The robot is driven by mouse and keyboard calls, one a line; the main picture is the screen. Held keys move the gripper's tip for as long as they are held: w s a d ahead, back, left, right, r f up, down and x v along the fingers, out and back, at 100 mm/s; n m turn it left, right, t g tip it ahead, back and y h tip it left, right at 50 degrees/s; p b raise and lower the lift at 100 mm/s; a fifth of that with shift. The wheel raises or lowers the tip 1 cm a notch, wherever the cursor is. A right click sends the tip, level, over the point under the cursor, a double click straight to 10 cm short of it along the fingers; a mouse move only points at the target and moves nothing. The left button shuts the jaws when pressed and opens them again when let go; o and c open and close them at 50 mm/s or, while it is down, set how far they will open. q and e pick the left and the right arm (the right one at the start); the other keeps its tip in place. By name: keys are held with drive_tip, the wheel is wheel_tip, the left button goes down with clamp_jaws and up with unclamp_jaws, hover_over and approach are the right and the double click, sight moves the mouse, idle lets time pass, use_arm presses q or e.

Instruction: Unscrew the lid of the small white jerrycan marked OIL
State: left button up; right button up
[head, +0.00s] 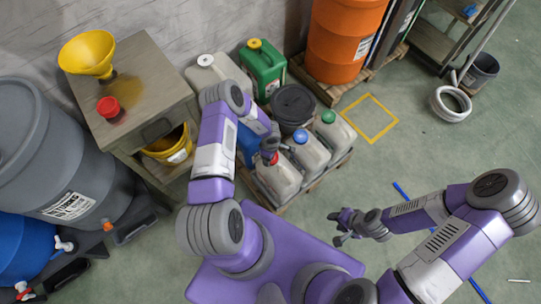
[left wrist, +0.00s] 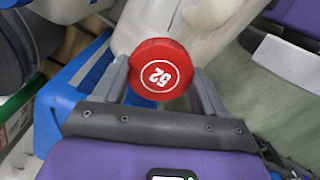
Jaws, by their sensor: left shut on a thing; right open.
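A small white jerrycan (head: 279,181) stands at the front of a group of cans on a low pallet. I cannot read an OIL mark on it. Its red lid (left wrist: 163,70) shows the number 52 in white. My left gripper (head: 270,150) reaches down over this can, and its fingers are shut on the sides of the red lid. In the left wrist view the lid sits between the fingertips, with the pale can behind it. My right gripper (head: 344,228) is open and empty, low over the floor to the right of the pallet.
Close by stand white cans with a blue lid (head: 301,137) and a green lid (head: 328,117), a dark container (head: 293,104) and a green can (head: 262,72). A table (head: 148,77) with a yellow funnel (head: 88,53) is left. Floor at right is mostly clear.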

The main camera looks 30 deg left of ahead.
use_arm(q)
drive_tip(key=shift+r+p, duration=0.45)
drive_tip(key=shift+r, duration=0.25)
drive_tip(key=shift+r, duration=0.2)
drive_tip(key=shift+r+p, duration=2.1)
drive_tip(key=shift+r, duration=0.3)
